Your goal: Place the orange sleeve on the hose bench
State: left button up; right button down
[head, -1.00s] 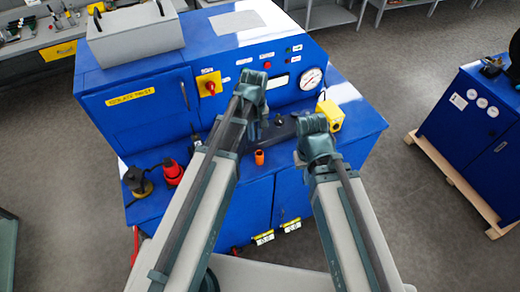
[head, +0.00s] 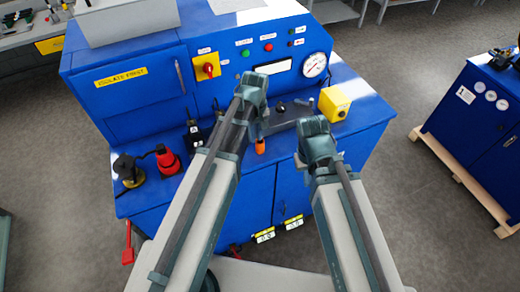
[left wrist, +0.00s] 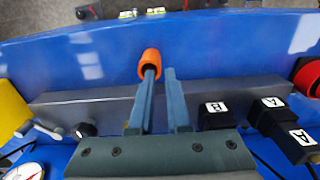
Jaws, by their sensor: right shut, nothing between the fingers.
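The orange sleeve (head: 260,147) is a small, short tube at the front of the blue bench top (head: 345,138), before a grey bar. In the left wrist view the sleeve (left wrist: 150,58) shows just beyond the tip of one finger, which overlaps its lower part; I cannot tell whether they touch. My left gripper (head: 262,133) is above the sleeve; its two fingers (left wrist: 161,73) are apart with nothing seen between them. My right gripper (head: 318,160) is shut and empty, to the right over the front edge. Its fingertips are mostly hidden.
A yellow box (head: 334,104) stands right of the sleeve. A red-and-black tool (head: 167,160) and a dark, yellow-based device (head: 128,170) stand at the left. A control panel with a gauge (head: 314,65) rises behind. Another blue cabinet (head: 465,125) on a pallet is at the right.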

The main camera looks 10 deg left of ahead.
aim_at(256, 152)
pick_arm(q)
notch_tip(256, 152, down, 6)
jog(key=b, duration=0.5)
jog(key=shift+r+b, duration=0.2)
jog(key=shift+b, duration=0.15)
jog(key=shift+r, duration=0.1)
jog(key=shift+c, duration=0.2)
grip_shut()
